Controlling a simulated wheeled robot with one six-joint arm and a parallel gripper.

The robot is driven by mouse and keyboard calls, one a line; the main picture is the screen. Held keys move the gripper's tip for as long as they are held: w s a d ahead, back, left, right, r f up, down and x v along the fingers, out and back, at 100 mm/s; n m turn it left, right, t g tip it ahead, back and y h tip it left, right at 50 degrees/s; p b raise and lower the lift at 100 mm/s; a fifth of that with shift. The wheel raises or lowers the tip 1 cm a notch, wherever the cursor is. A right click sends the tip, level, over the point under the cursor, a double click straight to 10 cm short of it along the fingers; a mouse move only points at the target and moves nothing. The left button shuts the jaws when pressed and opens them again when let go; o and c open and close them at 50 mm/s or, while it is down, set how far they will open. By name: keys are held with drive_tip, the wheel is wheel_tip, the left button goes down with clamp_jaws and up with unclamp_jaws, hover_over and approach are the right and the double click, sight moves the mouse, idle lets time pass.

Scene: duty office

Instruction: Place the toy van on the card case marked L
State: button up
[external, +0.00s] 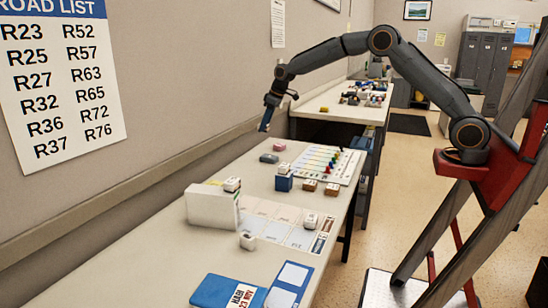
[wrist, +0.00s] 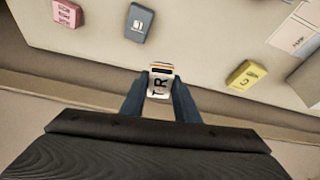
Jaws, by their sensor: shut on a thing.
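My gripper (wrist: 160,88) is shut on a small white thing with an orange and dark stripe and dark letters like R and T. It looks like the toy van (wrist: 160,82). In the external view my gripper (external: 266,118) hangs above the table's far wall side, and the held van cannot be made out there. A grey-blue case (wrist: 138,23) with an unclear mark lies on the table, apart from my gripper; it also shows in the external view (external: 269,158). A pink case (wrist: 66,13) with small lettering and a yellow case (wrist: 246,74) marked like C lie nearby. I cannot read an L.
A blue block (external: 284,183), a white board with coloured pegs (external: 327,164), a printed sheet (external: 270,222) and blue folders (external: 228,291) lie on the table. The wall runs close behind my gripper.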

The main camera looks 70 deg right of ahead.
drive_tip(key=m, duration=0.2)
hover_over(268, 156)
drive_tip(key=s, duration=0.1)
drive_tip(key=shift+h, duration=0.3)
drive_tip(key=f, duration=0.3)
drive_tip(key=f+p, duration=0.1)
drive_tip(key=f, duration=0.6)
drive_tip(key=shift+s+f+p, duration=0.25)
drive_tip(key=shift+f+p, duration=0.05)
drive_tip(key=shift+p, duration=0.1)
drive_tip(key=shift+f+p, duration=0.6)
drive_tip(key=shift+f, duration=1.55)
drive_tip(key=shift+f, duration=0.1)
drive_tip(key=o, duration=1)
drive_tip(key=shift+o, duration=0.2)
